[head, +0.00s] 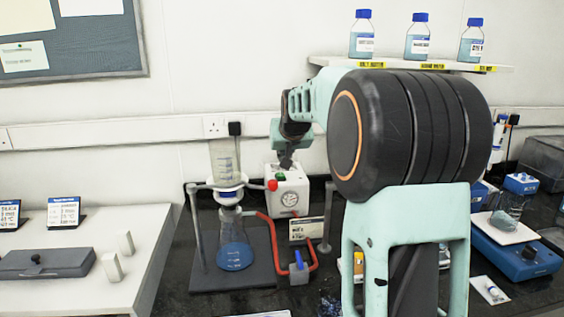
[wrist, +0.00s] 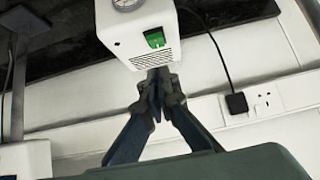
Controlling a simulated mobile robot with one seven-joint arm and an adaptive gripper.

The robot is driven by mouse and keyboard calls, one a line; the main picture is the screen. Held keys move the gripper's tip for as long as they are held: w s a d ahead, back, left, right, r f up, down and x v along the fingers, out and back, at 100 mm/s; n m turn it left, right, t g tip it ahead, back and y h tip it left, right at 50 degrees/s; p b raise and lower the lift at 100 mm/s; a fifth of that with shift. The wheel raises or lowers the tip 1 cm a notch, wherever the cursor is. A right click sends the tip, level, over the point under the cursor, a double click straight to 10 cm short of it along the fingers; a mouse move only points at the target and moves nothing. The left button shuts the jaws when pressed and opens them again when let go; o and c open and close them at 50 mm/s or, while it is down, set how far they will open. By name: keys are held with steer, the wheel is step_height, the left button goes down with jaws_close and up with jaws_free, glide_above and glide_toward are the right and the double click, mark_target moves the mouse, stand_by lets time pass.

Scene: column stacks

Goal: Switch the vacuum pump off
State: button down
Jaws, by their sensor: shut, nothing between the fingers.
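The vacuum pump (head: 301,203) is a white box with a round gauge (head: 289,198) on its front, standing on the black bench. A green rocker switch (head: 281,177) shows on its top in the head view. In the wrist view the pump (wrist: 127,38) is at the top, with the lit green switch (wrist: 155,39) in a black frame. My gripper (head: 285,162) is shut and empty, pointing down just above and behind the switch. In the wrist view the gripper (wrist: 159,76) has its fingertips close to the vented edge of the pump; I cannot tell whether they touch it.
A filter flask (head: 235,254) with blue liquid stands left of the pump, joined to red tubing (head: 279,263) and a small valve with a blue handle (head: 298,259). A shelf (head: 410,64) holds blue-capped bottles. A blue balance-like device (head: 515,255) is at right.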

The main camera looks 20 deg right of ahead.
steer(key=shift+v, duration=1.45)
